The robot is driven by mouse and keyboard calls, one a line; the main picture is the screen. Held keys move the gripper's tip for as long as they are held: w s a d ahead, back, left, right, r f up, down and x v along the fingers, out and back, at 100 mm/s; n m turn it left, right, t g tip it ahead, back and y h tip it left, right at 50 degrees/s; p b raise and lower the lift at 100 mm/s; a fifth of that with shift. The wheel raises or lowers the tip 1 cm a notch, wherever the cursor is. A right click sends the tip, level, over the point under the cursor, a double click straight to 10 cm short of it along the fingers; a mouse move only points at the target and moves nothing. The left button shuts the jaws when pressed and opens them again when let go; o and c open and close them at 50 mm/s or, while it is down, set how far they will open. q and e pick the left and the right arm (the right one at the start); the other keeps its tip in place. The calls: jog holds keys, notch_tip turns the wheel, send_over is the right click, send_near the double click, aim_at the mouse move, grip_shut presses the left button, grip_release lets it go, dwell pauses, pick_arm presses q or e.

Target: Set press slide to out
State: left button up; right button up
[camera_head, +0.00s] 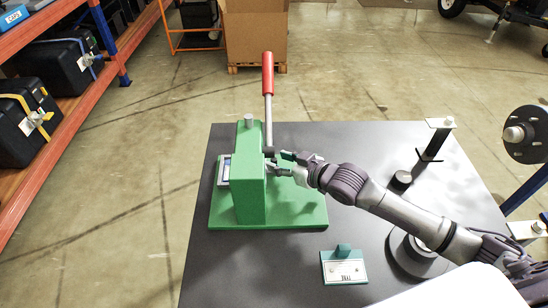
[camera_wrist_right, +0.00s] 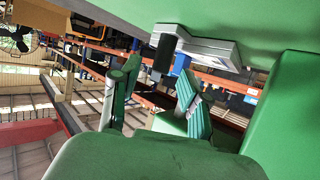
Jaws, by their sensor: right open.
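The green press (camera_head: 249,185) stands on its green base plate on the dark table. Its lever rises upright and ends in a red handle (camera_head: 267,74). A grey slide-like part with a bluish top (camera_head: 223,172) sticks out at the press's left side. A similar grey and white part (camera_wrist_right: 207,47) shows in the wrist view beyond the fingers, beside a black block. My right gripper (camera_head: 276,163) is at the press's right side, close to the lever's lower end. Its fingers (camera_wrist_right: 155,75) are apart, with nothing seen between them. My left gripper is not in view.
A small green stand with a white label plate (camera_head: 344,269) lies on the table (camera_head: 283,268) in front of the press. A black post with a pale top (camera_head: 440,123) and dark discs stand at the right. Shelves with black cases (camera_head: 58,68) line the left.

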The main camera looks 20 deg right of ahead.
jog(key=shift+x, duration=1.45)
jog(key=shift+c, duration=0.3)
grip_shut()
